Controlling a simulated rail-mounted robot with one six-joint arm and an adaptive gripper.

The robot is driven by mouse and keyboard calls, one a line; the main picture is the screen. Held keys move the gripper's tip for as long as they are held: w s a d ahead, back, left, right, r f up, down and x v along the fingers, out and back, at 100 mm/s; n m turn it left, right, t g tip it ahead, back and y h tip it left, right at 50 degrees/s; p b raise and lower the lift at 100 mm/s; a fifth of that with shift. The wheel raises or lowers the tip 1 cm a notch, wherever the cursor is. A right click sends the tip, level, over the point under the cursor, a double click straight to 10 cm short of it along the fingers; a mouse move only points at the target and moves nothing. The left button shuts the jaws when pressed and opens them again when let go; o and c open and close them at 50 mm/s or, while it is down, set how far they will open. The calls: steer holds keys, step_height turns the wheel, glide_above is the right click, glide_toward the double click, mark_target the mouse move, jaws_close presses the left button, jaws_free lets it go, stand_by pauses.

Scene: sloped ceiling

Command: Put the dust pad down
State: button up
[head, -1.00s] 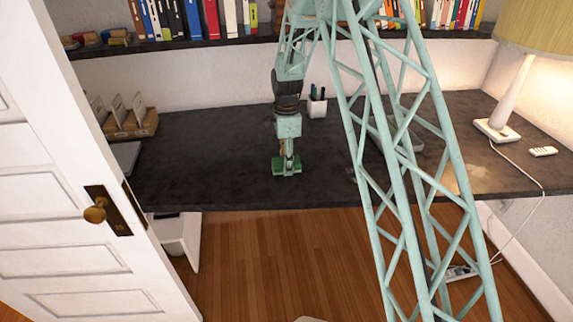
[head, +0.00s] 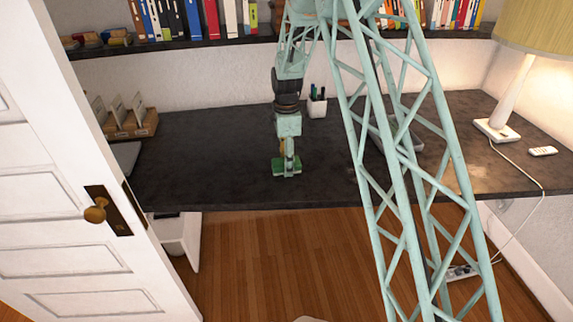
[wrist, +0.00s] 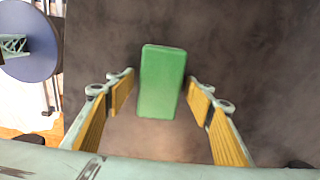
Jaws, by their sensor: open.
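The dust pad is a green block (wrist: 161,82). In the wrist view it lies on the dark desk top between my gripper's fingers, with a gap to each finger. My gripper (wrist: 166,92) is open, its yellow-lined fingers spread on either side of the pad. In the head view my gripper (head: 287,166) points down at the desk near its front edge, and the green pad (head: 278,167) shows at its tip, partly covered by the fingers.
The dark desk (head: 215,145) has bare room around the pad. A pen cup (head: 317,106) stands behind, a card-file box (head: 132,122) at left, and a lamp (head: 497,130) with a remote (head: 543,151) at right. A white door (head: 60,180) stands at left.

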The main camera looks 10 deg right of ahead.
step_height(320, 180, up, 10)
steer(key=shift+p, duration=0.85)
steer(key=shift+r, duration=0.75)
steer(key=shift+r, duration=0.1)
